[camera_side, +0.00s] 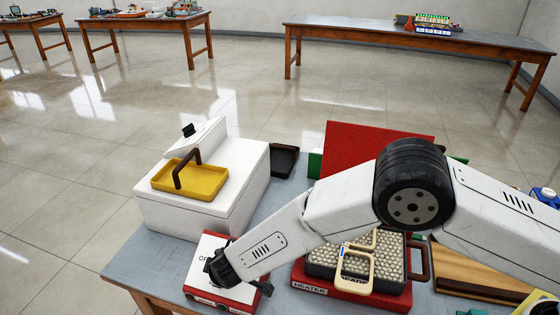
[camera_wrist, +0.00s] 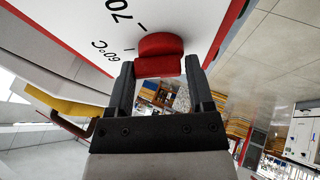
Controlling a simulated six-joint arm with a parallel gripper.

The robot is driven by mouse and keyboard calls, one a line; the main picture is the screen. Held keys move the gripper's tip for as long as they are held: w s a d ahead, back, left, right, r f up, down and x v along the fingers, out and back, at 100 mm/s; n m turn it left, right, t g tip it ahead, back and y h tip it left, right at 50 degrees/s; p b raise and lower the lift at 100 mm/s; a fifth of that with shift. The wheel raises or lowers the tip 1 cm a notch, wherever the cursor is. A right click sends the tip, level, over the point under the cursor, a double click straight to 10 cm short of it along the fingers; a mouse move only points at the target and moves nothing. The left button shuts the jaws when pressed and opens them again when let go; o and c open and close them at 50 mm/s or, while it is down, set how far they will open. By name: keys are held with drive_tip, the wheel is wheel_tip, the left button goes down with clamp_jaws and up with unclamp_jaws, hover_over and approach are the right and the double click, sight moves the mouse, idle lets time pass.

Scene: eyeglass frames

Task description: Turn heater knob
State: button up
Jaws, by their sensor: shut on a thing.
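A round red knob (camera_wrist: 160,50) sits on a white dial face (camera_wrist: 70,35) with a red border, marked 60°C and 70, in the wrist view. My gripper (camera_wrist: 160,68) has one dark finger on each side of the knob and is shut on it. In the side view, the end of my arm is low over a red box with a white top (camera_side: 208,247) at the front of the table. My arm covers part of its lettering, and the knob is hidden there. A red base labelled HEATER (camera_side: 312,289) holds a tray of pale beads (camera_side: 390,263) to the right.
Cream eyeglass frames (camera_side: 352,268) rest on the bead tray, close to my arm. A white box (camera_side: 240,190) with a yellow tray (camera_side: 192,182) on top stands at left. A red panel (camera_side: 365,145) stands behind my arm. Some grey tabletop (camera_side: 150,262) is clear at front left.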

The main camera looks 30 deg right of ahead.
drive_tip(key=o, duration=1)
drive_tip(key=shift+w+d+r, duration=0.15)
drive_tip(key=shift+w+r, duration=0.2)
drive_tip(key=shift+o, duration=1)
drive_tip(key=shift+s+f, duration=0.2)
drive_tip(key=shift+s, duration=0.1)
drive_tip(key=v, duration=0.7)
drive_tip(key=shift+r, duration=0.4)
drive_tip(key=shift+s, duration=0.15)
